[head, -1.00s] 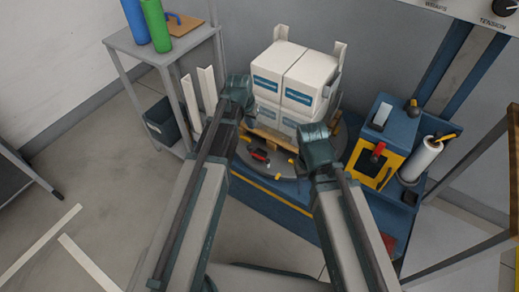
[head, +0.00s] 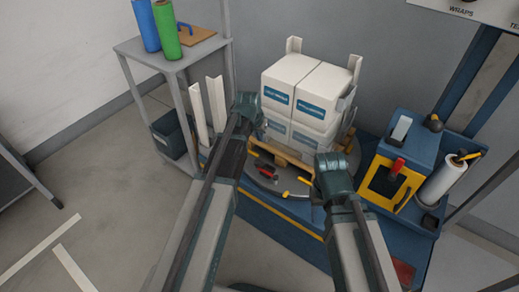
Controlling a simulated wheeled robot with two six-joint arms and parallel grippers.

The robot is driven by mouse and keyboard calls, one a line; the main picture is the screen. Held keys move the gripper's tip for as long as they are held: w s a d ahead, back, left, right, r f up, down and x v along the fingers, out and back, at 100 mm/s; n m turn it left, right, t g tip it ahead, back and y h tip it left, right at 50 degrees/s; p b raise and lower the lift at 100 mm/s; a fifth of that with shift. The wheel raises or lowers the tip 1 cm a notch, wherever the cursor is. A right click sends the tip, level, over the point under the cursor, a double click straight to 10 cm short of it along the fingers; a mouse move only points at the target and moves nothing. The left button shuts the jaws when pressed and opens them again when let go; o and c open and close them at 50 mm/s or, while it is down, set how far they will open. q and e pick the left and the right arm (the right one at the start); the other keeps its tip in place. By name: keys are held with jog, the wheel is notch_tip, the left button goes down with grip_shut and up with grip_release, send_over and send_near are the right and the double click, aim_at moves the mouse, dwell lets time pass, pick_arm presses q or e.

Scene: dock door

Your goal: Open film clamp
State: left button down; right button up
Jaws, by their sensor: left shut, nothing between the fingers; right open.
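A small red and black part (head: 267,173), which may be the film clamp, sits on the front of the round turntable (head: 290,188). I cannot tell from this view whether it is open. My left gripper (head: 248,106) is at the left side of the stacked white boxes, above and left of the red part. It is shut and empty, its fingers mostly hidden behind the wrist. My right gripper (head: 333,165) is open at the front right of the stack, to the right of the red part. Its fingers are largely hidden too.
White boxes (head: 308,92) stand on a wooden pallet on the turntable, with corner posts around. Right of it are a blue and yellow unit (head: 393,175) with a red handle and a film roll (head: 442,182). A grey shelf (head: 172,60) with blue and green rolls stands left.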

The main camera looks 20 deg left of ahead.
pick_arm(q)
jog(key=b+x, duration=1)
jog(key=shift+f, duration=0.3)
jog(key=s, duration=0.3)
jog(key=shift+s+a+r+p, duration=0.1)
jog(key=shift+a+r+p, duration=0.15)
jog(key=shift+a+p, duration=0.05)
jog(key=shift+s+a, duration=0.1)
jog(key=shift+s, duration=0.35)
jog(key=shift+s, duration=0.1)
jog(key=shift+s+a+n, duration=0.15)
jog(key=shift+s+n, duration=0.05)
jog(key=shift+n, duration=0.2)
